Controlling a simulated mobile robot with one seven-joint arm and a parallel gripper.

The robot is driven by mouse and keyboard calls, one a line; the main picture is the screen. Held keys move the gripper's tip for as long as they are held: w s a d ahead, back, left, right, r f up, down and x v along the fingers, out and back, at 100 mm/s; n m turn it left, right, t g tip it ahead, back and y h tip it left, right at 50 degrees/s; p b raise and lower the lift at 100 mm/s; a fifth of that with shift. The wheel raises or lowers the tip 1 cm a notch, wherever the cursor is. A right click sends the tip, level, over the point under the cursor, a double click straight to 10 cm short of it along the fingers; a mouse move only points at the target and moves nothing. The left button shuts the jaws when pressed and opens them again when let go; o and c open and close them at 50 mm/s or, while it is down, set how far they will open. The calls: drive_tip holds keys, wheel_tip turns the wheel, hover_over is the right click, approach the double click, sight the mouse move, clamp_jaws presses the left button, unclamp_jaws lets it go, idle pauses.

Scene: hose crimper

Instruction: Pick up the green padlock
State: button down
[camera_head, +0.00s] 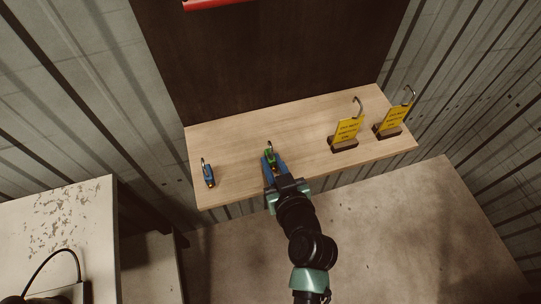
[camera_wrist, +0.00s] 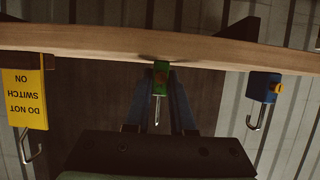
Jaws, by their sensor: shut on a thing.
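The green padlock (camera_head: 270,157) is at the shelf's front middle, between the blue fingers of my gripper (camera_head: 273,165). The body end meets the shelf edge in the picture, with a shadow there. I cannot tell whether it touches the shelf or hangs just above it.
A blue padlock (camera_head: 209,175) stands on the wooden shelf (camera_head: 235,145) to the left. Two yellow-tagged holders, one nearer (camera_head: 346,133) and one farther right (camera_head: 390,123), stand with metal hooks on the shelf's right. A dark panel (camera_head: 260,60) rises behind. A worn white cabinet (camera_head: 60,220) is at lower left.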

sight(273, 162)
wheel_tip(273, 162, up, 10)
drive_tip(key=shift+r+p, duration=0.1)
drive_tip(key=shift+p, duration=0.4)
idle(1.4)
